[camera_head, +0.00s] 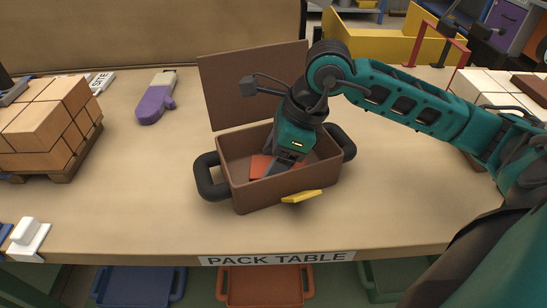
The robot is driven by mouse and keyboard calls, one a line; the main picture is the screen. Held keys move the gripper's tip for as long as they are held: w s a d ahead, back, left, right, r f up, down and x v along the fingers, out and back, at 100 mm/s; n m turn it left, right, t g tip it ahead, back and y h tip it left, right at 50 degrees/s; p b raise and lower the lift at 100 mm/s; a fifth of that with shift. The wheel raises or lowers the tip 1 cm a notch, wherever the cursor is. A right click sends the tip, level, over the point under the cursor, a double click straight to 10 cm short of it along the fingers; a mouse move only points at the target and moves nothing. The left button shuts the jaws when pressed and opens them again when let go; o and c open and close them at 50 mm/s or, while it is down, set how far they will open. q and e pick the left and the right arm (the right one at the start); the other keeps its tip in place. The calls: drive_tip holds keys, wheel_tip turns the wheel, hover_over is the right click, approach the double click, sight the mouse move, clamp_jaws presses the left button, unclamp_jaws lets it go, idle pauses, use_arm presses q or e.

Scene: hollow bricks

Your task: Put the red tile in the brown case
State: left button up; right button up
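The brown case (285,189) stands open on the table, with its lid (250,82) raised at the back and black handles at both sides. A yellow latch (302,196) hangs at its front. The red tile (260,166) is inside the case, low down and partly hidden by my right gripper. My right gripper (275,163) reaches down into the case from the upper right, its fingers at the tile. Whether the fingers are closed on the tile or apart from it is not clear. My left gripper is not in view.
A pallet of tan bricks (48,120) stands at the left. A purple and beige mitt (156,100) lies behind the case to the left. More blocks on the right are partly behind my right arm. The table (140,205) is clear left of the case.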

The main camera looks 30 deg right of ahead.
drive_tip(key=shift+d+r+p, duration=0.15)
drive_tip(key=shift+r+p, duration=0.15)
drive_tip(key=shift+r, duration=0.25)
use_arm(q)
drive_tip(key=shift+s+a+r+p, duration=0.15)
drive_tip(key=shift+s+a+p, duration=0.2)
drive_tip(key=shift+p, duration=0.25)
use_arm(e)
drive_tip(key=v, duration=1.1)
drive_tip(key=shift+s+r, duration=0.15)
